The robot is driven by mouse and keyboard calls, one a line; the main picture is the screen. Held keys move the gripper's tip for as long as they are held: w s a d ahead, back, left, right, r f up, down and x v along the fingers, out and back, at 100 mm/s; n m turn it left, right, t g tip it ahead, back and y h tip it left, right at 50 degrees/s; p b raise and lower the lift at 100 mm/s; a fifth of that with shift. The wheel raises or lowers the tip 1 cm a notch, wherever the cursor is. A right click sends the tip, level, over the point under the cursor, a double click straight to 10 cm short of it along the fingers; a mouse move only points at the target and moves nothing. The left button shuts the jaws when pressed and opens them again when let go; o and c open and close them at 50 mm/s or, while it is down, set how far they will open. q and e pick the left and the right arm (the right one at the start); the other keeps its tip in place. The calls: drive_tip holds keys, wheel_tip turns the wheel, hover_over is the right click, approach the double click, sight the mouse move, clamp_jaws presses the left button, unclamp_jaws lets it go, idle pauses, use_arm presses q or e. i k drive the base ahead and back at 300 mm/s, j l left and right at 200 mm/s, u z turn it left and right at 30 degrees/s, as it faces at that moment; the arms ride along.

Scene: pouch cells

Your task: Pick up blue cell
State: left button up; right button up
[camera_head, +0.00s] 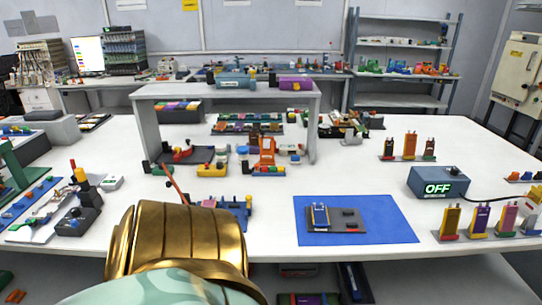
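The fixture lies on a blue mat (392,228) near the front of the white table. A small dark part sits on the fixture to the right of the cell. Neither of my grippers shows in the head view, and nothing is seen touching the blue cell.
A box reading OFF (438,183) stands right of the mat. Several upright cells, including a purple one (480,217), line the right front. A white raised shelf (225,97) spans the back. A gold part of mine covers the front left.

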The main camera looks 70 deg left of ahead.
sight(320, 212)
drive_tip(key=u, duration=1.85)
drive_tip(key=j+z, duration=0.4)
